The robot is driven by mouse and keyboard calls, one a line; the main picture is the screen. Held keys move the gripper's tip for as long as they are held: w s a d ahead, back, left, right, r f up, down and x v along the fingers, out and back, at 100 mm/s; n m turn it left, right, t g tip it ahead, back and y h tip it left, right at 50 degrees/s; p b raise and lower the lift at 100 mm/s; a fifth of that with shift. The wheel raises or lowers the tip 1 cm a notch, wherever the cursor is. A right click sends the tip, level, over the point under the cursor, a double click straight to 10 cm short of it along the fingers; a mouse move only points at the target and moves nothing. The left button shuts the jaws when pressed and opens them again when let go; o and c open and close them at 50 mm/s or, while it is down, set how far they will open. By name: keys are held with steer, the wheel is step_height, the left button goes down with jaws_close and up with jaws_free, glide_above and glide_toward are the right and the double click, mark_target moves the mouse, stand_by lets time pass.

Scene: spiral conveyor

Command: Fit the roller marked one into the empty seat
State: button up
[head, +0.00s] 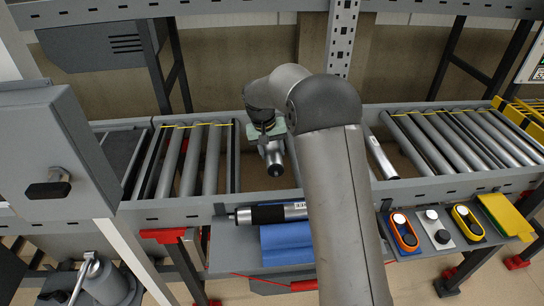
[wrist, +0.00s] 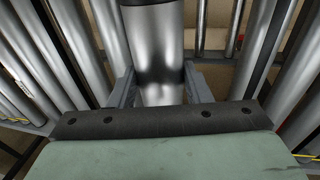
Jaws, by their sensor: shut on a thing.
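My gripper (head: 265,131) is shut on a metal roller (head: 273,158) over the conveyor, in the wide gap between the left and right roller groups. The roller's dark end points toward the front rail. A second roller with a black sleeve (head: 268,214) and a small label lies on the front shelf; the label is too small to read. My arm hides part of the gap, and I cannot make out the empty seat.
Seated rollers (head: 192,160) stand left of the gap and more (head: 455,138) on the right. A single roller (head: 382,158) lies right of my arm. The front rail (head: 170,213) borders the gap. A blue mat (head: 284,243) and button boxes (head: 404,232) are on the front shelf.

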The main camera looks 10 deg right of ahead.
steer(key=shift+r, duration=0.15)
steer(key=shift+s+f+b, duration=0.1)
steer(key=shift+f+b, duration=0.25)
steer(key=b+x, duration=0.2)
steer(key=x, duration=0.1)
steer(key=a+b+x, duration=0.1)
steer(key=x, duration=0.1)
steer(key=shift+s+f, duration=0.1)
steer(key=shift+f, duration=0.05)
steer(key=shift+a+x, duration=0.2)
steer(key=shift+x, duration=0.75)
steer(key=shift+a+x, duration=0.15)
steer(key=shift+x, duration=0.8)
stand_by(2.2)
steer(key=o, duration=1.1)
steer(key=shift+s+f, duration=0.15)
steer(key=shift+s, duration=0.05)
steer(key=shift+o, duration=0.2)
steer(key=b+v, duration=0.1)
steer(key=v, duration=1.6)
steer(key=shift+a+r+b, duration=0.15)
steer(key=shift+r+b, duration=0.1)
steer(key=shift+b, duration=0.05)
